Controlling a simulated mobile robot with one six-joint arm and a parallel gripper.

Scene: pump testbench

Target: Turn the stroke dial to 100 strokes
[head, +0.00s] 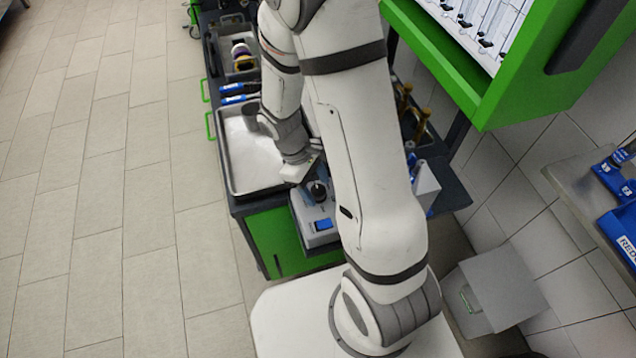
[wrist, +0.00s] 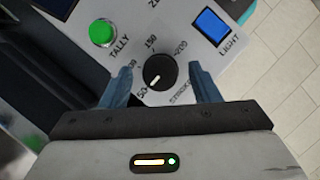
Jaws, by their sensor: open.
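The black stroke dial (wrist: 160,72) sits on a light grey panel (wrist: 185,20) with printed marks 50, 100, 150 and 200 around it. Its white pointer line slants down-left, toward the 50 mark. My gripper (wrist: 160,70) is open, with one blue-grey finger on each side of the dial and a visible gap on both sides. The left finger partly covers the 100 mark. In the head view the dial (head: 318,190) shows as a dark knob on the pump unit, just beside my gripper (head: 303,172).
A green TALLY button (wrist: 102,32) and a blue LIGHT button (wrist: 211,25) flank the dial on the panel. A metal tray (head: 235,165) lies left of the pump unit on the cart. A green-framed cabinet (head: 470,95) stands at the right. The floor at left is clear.

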